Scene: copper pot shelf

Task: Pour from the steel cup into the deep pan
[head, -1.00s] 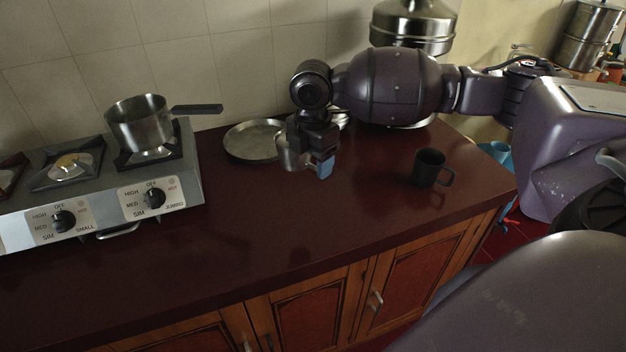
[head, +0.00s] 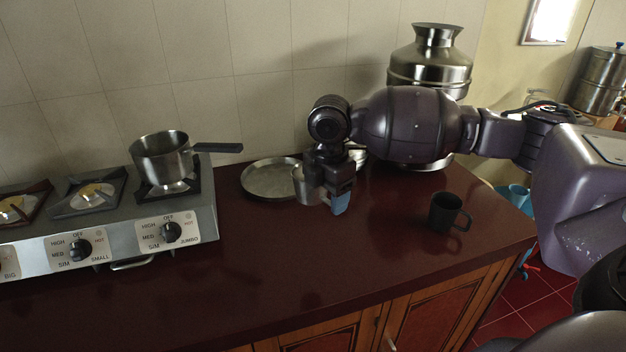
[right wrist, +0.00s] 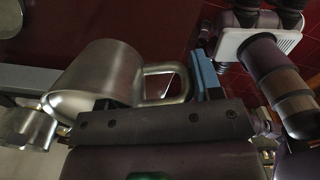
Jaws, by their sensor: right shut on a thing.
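The deep pan (head: 172,162) is a steel saucepan with a dark handle, upright on the right burner of the stove. The steel cup (head: 304,186) is in my right gripper (head: 335,192), over the counter right of the stove. The cup shows large in the right wrist view (right wrist: 104,72), with its loop handle beside my blue-tipped finger. My right gripper is shut on the cup at its handle side. I cannot tell whether the cup touches the counter, and its contents are hidden. My left gripper is out of view.
The stove (head: 120,238) fills the left of the counter. A flat steel plate (head: 268,182) lies behind the cup. A black mug (head: 445,212) stands at right, and a big steel vessel (head: 432,62) behind my arm. The counter's front middle (head: 270,262) is clear.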

